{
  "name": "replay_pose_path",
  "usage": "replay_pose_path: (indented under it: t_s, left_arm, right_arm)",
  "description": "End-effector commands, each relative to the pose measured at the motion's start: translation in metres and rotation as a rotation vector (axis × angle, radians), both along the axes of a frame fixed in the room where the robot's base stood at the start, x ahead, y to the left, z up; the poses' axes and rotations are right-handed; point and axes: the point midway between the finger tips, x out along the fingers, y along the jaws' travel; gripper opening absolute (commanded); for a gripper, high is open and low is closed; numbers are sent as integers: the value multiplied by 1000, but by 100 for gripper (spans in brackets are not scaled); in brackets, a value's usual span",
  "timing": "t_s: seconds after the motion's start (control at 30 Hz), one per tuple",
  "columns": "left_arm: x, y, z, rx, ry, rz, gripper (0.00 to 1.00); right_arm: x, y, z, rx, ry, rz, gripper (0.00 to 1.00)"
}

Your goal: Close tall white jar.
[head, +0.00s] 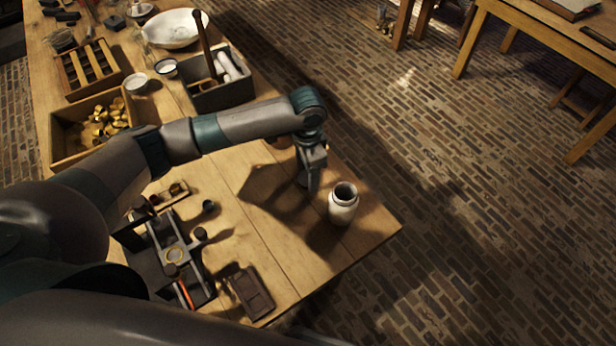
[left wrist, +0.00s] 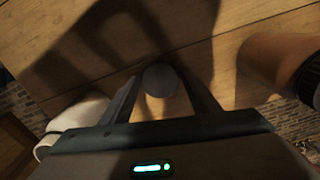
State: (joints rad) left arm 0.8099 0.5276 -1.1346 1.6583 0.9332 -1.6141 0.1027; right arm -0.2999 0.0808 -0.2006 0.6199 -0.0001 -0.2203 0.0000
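The tall white jar (head: 343,207) stands upright near the table's front right corner, its mouth open and dark. It also shows at the left of the left wrist view (left wrist: 72,127), partly cut off by my gripper. My left gripper (head: 309,182) points down just left of the jar, low over the table. In the left wrist view its fingers (left wrist: 160,88) flank a round grey piece (left wrist: 161,79), which looks like a lid or stopper. I cannot tell whether they press on it. My right gripper is not in view.
A brownish rounded thing (left wrist: 270,62) stands at the right of the left wrist view. In the head view, a black rack (head: 165,250) and dark brown block (head: 250,292) lie at the front. A bin of brass pieces (head: 75,145) and grey caddy (head: 225,97) stand behind.

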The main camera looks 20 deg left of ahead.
Motion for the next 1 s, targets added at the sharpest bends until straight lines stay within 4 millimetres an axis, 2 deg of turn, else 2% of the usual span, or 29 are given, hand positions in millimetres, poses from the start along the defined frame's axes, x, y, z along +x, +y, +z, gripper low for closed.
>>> replay_pose_path:
  t_s: [0.03,0.1,0.63,0.77,0.9,1.0]
  left_arm:
    - [0,0,0,0,0,0,42]
    - [0,0,0,0,0,0,26]
    - [1,0,5,0,-1,0,25]
    - [1,0,17,-1,-3,-1,25]
    - [2,0,37,-1,-3,0,25]
    - [6,-18,48,-4,-2,-4,25]
  right_arm:
    - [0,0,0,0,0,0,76]
    - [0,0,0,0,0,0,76]
    - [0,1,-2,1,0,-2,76]
    - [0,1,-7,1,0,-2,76]
    - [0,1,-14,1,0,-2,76]
    - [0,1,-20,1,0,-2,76]
